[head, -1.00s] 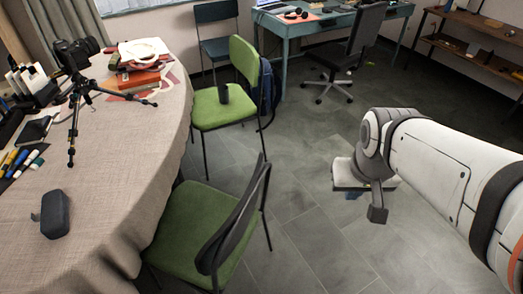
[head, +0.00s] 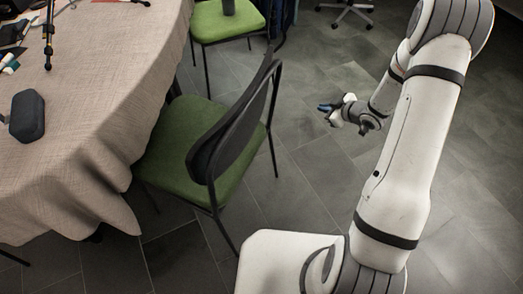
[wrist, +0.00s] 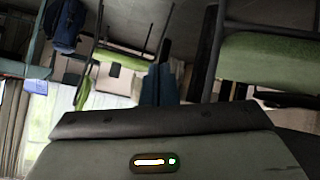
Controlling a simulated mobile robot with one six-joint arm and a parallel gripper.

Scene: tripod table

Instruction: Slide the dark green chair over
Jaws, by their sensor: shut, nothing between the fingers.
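The near chair (head: 186,160) has a dark green seat, a black backrest and thin black legs. It stands on the floor beside the table in the head view, its seat front close to the tablecloth. My gripper (head: 327,108) is right of this chair's backrest, with clear floor between in the picture. It is shut and empty, with blue showing at its tip. In the wrist view, blue finger parts (wrist: 160,86) show mid-frame. A green seat (wrist: 268,58) with black frame bars shows at right there; which chair it is I cannot tell.
A cloth-covered table (head: 95,110) fills the left, with a dark case (head: 27,115) on it. A second green chair (head: 222,25) stands behind, carrying a dark object. An office chair base (head: 345,12) is at the back. Grey floor (head: 310,180) is open around my gripper.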

